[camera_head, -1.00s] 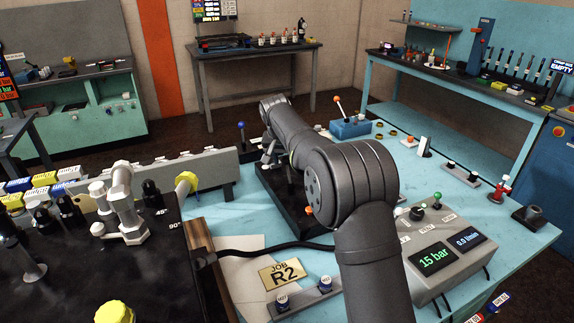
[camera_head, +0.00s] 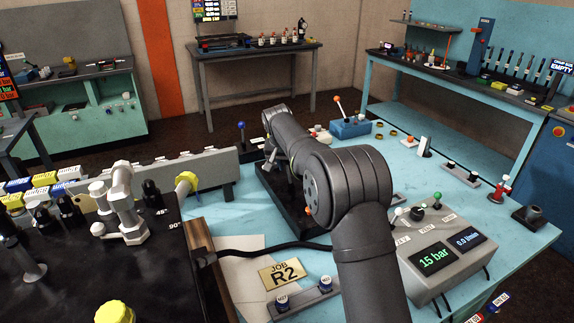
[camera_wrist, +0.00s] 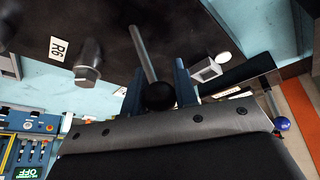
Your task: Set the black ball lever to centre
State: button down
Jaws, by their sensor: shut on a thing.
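In the wrist view, the black ball (camera_wrist: 158,97) is the knob at the end of a thin metal lever rod (camera_wrist: 143,52). My gripper (camera_wrist: 157,88) has its two blue-grey fingers on either side of the ball and is shut on it. The rod runs from the ball up the picture and leans left, toward a dark surface. In the head view my own arm hides the gripper, the black ball and its lever.
A blue ball lever (camera_head: 241,126) stands close left of my arm; its ball also shows in the wrist view (camera_wrist: 282,124). A hex fitting (camera_wrist: 88,64) and a square fitting (camera_wrist: 205,70) flank the rod. A control box (camera_head: 440,250) reads 15 bar.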

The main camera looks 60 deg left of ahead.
jog(key=shift+d+r+y, duration=0.3)
jog(key=shift+d+y, duration=0.2)
jog(key=shift+y, duration=0.3)
jog(key=shift+d+r+m+y, duration=0.15)
jog(key=shift+d+y, duration=0.35)
jog(key=shift+y, duration=0.3)
jog(key=shift+d+r+m+y, duration=0.15)
jog(key=shift+d+y, duration=0.3)
jog(key=shift+y, duration=0.35)
jog(key=c, duration=1.1)
grip_release()
jog(key=shift+c, duration=0.2)
jog(key=v, duration=1.7)
jog(key=shift+s, duration=0.15)
